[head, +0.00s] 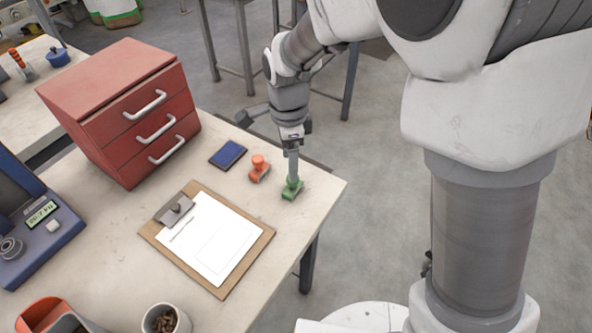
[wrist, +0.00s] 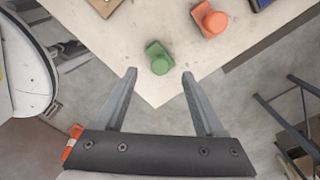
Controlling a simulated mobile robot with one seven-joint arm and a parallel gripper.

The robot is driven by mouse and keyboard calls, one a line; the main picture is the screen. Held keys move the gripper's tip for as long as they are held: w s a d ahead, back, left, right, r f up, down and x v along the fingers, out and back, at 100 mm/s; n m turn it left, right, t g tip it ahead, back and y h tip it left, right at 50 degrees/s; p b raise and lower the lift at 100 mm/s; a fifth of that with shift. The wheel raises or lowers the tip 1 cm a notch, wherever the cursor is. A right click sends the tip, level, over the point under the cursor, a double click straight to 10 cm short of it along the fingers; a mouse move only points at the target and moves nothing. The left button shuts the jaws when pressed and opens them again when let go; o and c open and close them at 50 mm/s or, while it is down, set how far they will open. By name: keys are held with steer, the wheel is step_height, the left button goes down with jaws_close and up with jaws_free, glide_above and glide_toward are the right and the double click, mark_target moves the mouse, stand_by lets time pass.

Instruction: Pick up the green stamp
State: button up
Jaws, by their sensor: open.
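The green stamp (head: 291,188) stands on the table near its right corner in the head view. It also shows in the wrist view (wrist: 159,60), just beyond and between the fingertips. My gripper (head: 293,172) is directly above the green stamp in the head view, pointing down. In the wrist view my gripper (wrist: 159,74) has its two fingers spread wide with nothing between them. In the head view the fingers overlap the stamp's top, so I cannot tell whether they touch it.
An orange stamp (head: 259,168) stands close by, left of the green one, with a blue ink pad (head: 228,154) beyond it. A clipboard (head: 248,262) with paper lies nearer. A red drawer unit (head: 110,88) stands at the back left. The table edge is close to the green stamp.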

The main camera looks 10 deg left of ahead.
steer(key=shift+w+d+f+b, duration=0.1)
steer(key=shift+f+b, duration=0.05)
steer(key=shift+f, duration=1.2)
steer(key=shift+w+d+f+b, duration=0.1)
steer(key=shift+f+b, duration=0.05)
steer(key=shift+f, duration=1.15)
jaws_close()
